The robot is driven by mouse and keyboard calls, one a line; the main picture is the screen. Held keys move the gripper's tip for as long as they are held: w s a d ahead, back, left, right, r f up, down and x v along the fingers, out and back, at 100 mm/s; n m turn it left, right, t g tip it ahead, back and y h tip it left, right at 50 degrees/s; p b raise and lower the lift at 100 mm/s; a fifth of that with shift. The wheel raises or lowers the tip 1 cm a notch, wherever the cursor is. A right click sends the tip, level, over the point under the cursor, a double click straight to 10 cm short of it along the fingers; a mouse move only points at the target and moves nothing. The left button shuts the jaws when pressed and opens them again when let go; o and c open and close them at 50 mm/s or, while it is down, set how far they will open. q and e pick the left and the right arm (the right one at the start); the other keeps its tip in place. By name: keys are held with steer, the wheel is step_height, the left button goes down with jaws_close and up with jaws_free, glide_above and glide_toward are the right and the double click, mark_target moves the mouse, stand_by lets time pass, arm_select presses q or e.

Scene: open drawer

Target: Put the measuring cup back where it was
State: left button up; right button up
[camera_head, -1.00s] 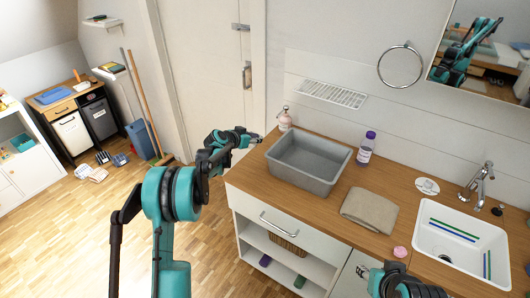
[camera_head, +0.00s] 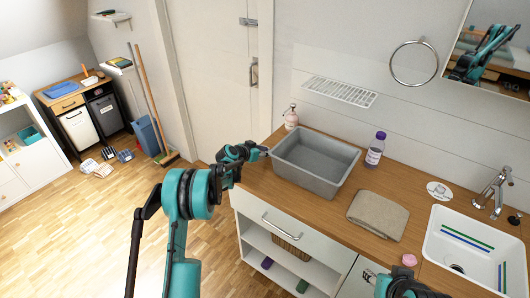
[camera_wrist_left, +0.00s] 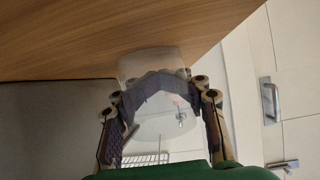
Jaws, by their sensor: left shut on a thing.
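The measuring cup (camera_wrist_left: 150,62) is a clear, see-through vessel in the left wrist view. My left gripper (camera_wrist_left: 163,88) is shut on it, with a finger on each side. In the head view my left gripper (camera_head: 262,151) is at the left end of the counter, beside the left corner of the grey basin (camera_head: 300,178). The cup is too small and clear to make out there. My right gripper (camera_head: 405,284) shows only partly at the bottom edge, in front of the counter, and its fingers cannot be made out.
The wooden counter (camera_head: 330,205) carries a pink pump bottle (camera_head: 291,117), a purple-capped bottle (camera_head: 375,150), a folded cloth (camera_head: 378,215) and a pink round item (camera_head: 409,260). A white sink (camera_head: 435,262) is at right. The drawer (camera_head: 262,213) below looks shut.

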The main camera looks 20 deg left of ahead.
arm_select(q)
steer(key=shift+r, duration=0.15)
steer(key=o, duration=1.1)
steer(key=shift+f, duration=0.2)
steer(key=shift+r, duration=0.15)
